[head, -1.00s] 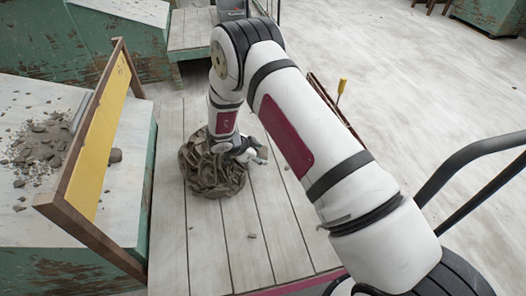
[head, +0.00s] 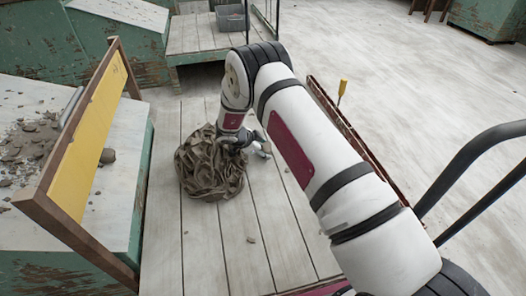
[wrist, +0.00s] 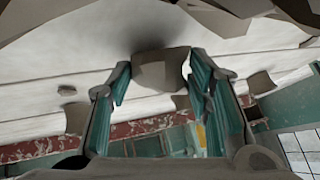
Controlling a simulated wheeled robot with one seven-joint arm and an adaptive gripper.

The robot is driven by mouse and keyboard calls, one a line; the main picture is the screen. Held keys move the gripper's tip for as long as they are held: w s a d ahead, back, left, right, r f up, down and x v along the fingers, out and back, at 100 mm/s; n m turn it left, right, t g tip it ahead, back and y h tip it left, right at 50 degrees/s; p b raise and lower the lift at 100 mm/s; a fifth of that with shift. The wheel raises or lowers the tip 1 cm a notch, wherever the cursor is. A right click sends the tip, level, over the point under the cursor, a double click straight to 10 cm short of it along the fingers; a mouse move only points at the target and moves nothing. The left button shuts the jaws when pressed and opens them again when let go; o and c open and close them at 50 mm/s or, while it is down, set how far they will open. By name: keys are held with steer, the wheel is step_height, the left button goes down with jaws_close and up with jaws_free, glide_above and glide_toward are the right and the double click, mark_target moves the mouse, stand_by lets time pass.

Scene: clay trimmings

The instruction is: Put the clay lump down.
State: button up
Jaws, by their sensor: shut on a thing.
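The clay lump (wrist: 162,72) is a grey-brown, blocky piece between my gripper's fingertips in the wrist view. My gripper (wrist: 160,85) is shut on it, with a teal-padded finger on each side. Pale planks lie behind the lump with a dark shadow beside it; I cannot tell if it touches them. In the head view my gripper (head: 258,147) is low over the plank platform (head: 205,240), just right of a crumpled brown heap (head: 209,166). The lump cannot be made out there.
A yellow board in a wooden frame (head: 88,135) stands at the left, beside a pale bench (head: 120,190) with clay crumbs (head: 35,140). A small chip (head: 251,239) lies on the planks. The front planks are mostly clear. A grey crate (head: 231,18) stands behind.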

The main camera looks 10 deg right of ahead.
steer(key=o, duration=1.3)
steer(key=shift+f, duration=0.15)
steer(key=shift+c, duration=0.2)
steer(key=shift+a+r, duration=0.1)
steer(key=shift+r, duration=0.2)
steer(key=p+v, duration=0.4)
steer(key=v, duration=0.7)
steer(key=shift+a+r+p, duration=0.2)
steer(key=shift+r+p, duration=0.1)
